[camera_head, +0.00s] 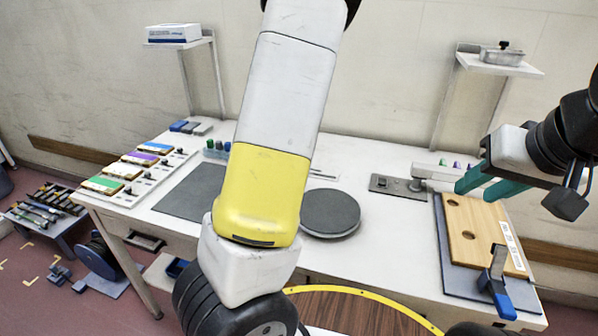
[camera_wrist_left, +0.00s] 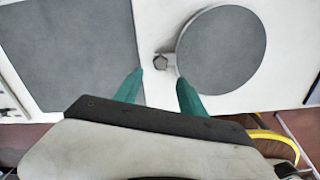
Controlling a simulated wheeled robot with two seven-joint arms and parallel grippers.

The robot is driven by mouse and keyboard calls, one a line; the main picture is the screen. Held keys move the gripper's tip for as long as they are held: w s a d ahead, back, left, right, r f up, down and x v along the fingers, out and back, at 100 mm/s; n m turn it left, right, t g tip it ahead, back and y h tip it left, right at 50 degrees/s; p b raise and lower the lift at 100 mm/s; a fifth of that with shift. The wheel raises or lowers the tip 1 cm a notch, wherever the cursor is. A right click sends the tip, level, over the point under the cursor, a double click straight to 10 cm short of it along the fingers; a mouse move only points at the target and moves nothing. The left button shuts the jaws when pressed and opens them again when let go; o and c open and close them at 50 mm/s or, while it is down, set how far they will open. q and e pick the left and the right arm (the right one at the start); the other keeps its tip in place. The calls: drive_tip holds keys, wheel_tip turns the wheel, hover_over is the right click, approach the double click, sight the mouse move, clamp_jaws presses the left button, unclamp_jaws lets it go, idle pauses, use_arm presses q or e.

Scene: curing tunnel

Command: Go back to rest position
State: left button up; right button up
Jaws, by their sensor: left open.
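My left gripper (camera_wrist_left: 160,78) shows in the left wrist view with its two green fingers apart and nothing between them. It points over the white table, between a grey mat (camera_wrist_left: 70,50) and a round grey disc (camera_wrist_left: 222,50). In the head view a large white and yellow arm crosses the middle, and the left fingers are not seen there. My right gripper (camera_head: 474,192) is at the right of the head view, above the table's right part. Its green fingers are apart and hold nothing that I can see.
The white table (camera_head: 385,240) carries the round disc (camera_head: 331,211), a wooden board (camera_head: 478,236) with holes, a blue-handled clamp (camera_head: 497,285) and a metal plate (camera_head: 398,187). Two wall shelves (camera_head: 500,65) rise behind. A yellow-rimmed round top (camera_head: 355,308) is in front.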

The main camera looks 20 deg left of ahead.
use_arm(q)
drive_tip(key=shift+r, duration=0.45)
drive_tip(key=shift+s, duration=0.1)
drive_tip(key=shift+s+d+r+m, duration=0.2)
drive_tip(key=shift+d+m, duration=0.1)
drive_tip(key=shift+m, duration=0.2)
drive_tip(key=s+d+r+m+t, duration=0.2)
drive_tip(key=s+r+m, duration=0.3)
drive_tip(key=m, duration=0.5)
drive_tip(key=s+d+r+m+t+h, duration=0.1)
drive_tip(key=s+d+r+m, duration=0.4)
drive_tip(key=m, duration=0.6)
drive_tip(key=s+d+r+m+t+h, duration=0.1)
drive_tip(key=s+d+r+m+t, duration=0.2)
drive_tip(key=s+r+m, duration=0.4)
drive_tip(key=shift+s+d+m, duration=0.75)
drive_tip(key=shift+s+m, duration=0.1)
drive_tip(key=shift+m, duration=1.25)
